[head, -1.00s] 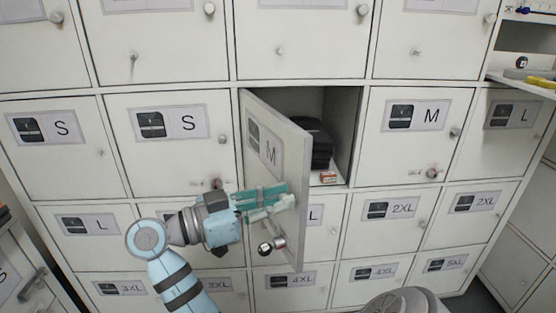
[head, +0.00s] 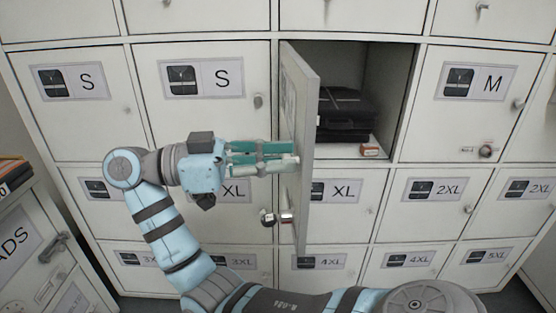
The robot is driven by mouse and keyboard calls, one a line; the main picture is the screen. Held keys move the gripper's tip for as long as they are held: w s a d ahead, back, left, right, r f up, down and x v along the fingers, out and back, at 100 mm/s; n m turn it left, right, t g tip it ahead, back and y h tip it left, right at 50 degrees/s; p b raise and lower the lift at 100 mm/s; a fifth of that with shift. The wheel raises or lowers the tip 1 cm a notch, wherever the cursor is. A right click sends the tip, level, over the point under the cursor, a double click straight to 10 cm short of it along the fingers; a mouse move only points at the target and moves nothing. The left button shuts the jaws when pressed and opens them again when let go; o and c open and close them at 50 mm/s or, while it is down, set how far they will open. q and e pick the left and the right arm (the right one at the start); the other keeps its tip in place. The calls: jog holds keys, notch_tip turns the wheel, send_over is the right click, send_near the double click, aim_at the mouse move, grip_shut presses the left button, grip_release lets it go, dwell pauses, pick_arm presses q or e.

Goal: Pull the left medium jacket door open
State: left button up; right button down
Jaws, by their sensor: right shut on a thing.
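The left medium jacket door (head: 306,110) stands swung out toward me, seen nearly edge-on, hinged on its left side. Its label is turned almost out of sight. My right gripper (head: 292,160) is on the door's front face, its teal fingers shut on what appears to be the door's knob, which the fingers hide. A round metal lock with a key (head: 285,215) sticks out lower on the door, below the fingers. Inside the open compartment (head: 385,75) lie folded dark jackets (head: 345,110) and a small orange box (head: 370,150). My left gripper is not in view.
Shut doors surround the opening: an S door (head: 205,125) on the left, the other M door (head: 470,125) on the right, XL and larger sizes below. A separate cabinet (head: 30,225) stands at the far left. My right arm crosses low in front of the lockers.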

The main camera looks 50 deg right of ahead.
aim_at(302, 95)
jog(key=c, duration=1.5)
grip_release()
notch_tip(302, 95, up, 10)
jog(key=shift+r, duration=0.1)
